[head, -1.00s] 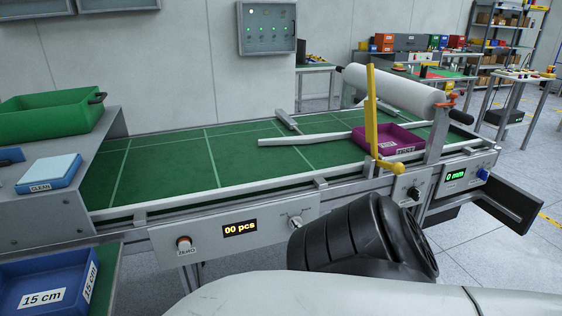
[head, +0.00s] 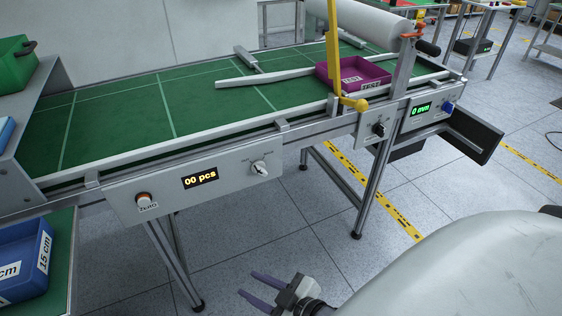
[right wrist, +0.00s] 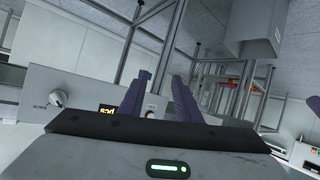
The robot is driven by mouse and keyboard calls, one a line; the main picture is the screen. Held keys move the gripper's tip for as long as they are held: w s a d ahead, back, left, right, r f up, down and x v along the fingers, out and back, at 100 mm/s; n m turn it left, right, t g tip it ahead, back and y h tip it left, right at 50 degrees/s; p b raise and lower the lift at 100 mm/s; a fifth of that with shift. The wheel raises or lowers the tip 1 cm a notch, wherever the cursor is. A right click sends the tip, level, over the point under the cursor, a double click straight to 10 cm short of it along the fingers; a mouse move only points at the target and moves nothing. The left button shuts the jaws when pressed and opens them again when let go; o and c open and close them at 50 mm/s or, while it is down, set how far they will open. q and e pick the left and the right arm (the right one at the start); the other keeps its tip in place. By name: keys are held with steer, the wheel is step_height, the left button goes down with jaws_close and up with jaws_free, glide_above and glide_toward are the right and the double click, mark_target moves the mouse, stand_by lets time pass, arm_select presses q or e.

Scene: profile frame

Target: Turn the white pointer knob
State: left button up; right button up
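The white pointer knob (head: 259,168) sits on the grey front panel (head: 225,173) of the conveyor, right of the "00 pcs" display (head: 200,179). In the right wrist view the knob (right wrist: 58,98) is at the left, clear of the fingers. My right gripper (head: 248,284) has purple fingers and is at the bottom of the head view, in front of and below the panel. Its fingers (right wrist: 162,75) are apart with nothing between them. My left gripper is not in view.
An orange-topped ZERO button (head: 144,199) is left of the display. A black knob (head: 378,129) and a blue knob (head: 448,106) are farther right. A yellow post (head: 334,60) and a purple tray (head: 362,87) are above the belt. Floor before the panel is clear.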

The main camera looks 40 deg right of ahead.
steer(key=w+d+r+t+h, duration=0.2)
steer(key=w+d+r+t, duration=0.2)
steer(key=w+d+r, duration=0.2)
steer(key=t+h+p, duration=0.1)
steer(key=h, duration=0.4)
glide_toward(263, 174)
steer(key=shift+n, duration=0.3)
steer(key=x, duration=0.7)
steer(key=shift+b, duration=0.4)
steer(key=shift+w+d, duration=0.15)
steer(key=shift+w, duration=0.45)
jaws_close()
